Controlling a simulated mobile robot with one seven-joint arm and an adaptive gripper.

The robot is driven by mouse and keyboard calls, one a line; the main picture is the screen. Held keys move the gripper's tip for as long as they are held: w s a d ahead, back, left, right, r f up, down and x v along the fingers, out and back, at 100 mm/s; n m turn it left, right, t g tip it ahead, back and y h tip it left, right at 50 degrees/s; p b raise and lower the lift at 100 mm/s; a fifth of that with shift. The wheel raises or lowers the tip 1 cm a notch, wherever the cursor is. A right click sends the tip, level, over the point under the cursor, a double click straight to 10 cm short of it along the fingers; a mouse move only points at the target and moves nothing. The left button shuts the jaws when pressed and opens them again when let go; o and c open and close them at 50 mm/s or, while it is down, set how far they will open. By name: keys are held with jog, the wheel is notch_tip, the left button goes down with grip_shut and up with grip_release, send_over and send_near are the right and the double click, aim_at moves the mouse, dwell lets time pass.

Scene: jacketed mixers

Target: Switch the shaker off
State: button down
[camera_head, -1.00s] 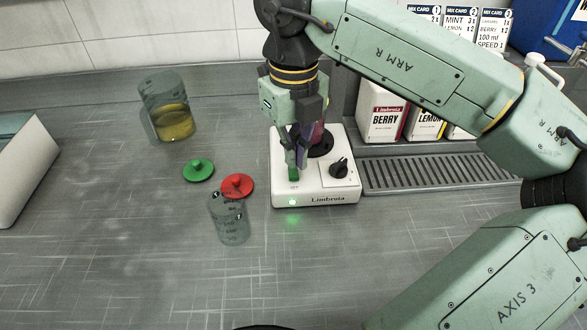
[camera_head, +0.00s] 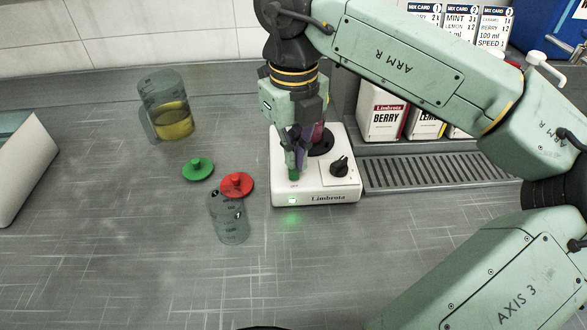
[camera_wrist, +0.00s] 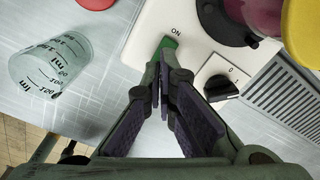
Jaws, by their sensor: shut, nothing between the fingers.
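The white shaker (camera_head: 315,193), marked Limbrota, stands on the grey counter. A green light (camera_head: 292,198) glows on its front face. Its green switch (camera_head: 294,173) is just under my fingertips and also shows in the wrist view (camera_wrist: 166,46), beside the word ON. A black dial (camera_head: 339,167) sits to the right of the switch. My gripper (camera_head: 298,160) points down over the switch, shut and empty, with its tips at or very near it; contact cannot be told. A vessel with dark pink contents (camera_head: 318,133) stands on the shaker, partly hidden behind my gripper.
A clear beaker (camera_head: 230,222) and red (camera_head: 237,185) and green (camera_head: 198,169) lids lie left of the shaker. A jug of yellow liquid (camera_head: 172,117) stands behind them. A drain grille (camera_head: 430,173) and containers (camera_head: 382,115) are right. The front counter is clear.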

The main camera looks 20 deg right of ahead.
aim_at(294, 173)
jog(key=shift+f+b, duration=0.95)
jog(key=shift+f, duration=0.15)
dwell(0.3)
jog(key=shift+r, duration=0.15)
jog(key=shift+r+p, duration=2.25)
jog(key=shift+r, duration=1.15)
jog(key=shift+f, duration=0.1)
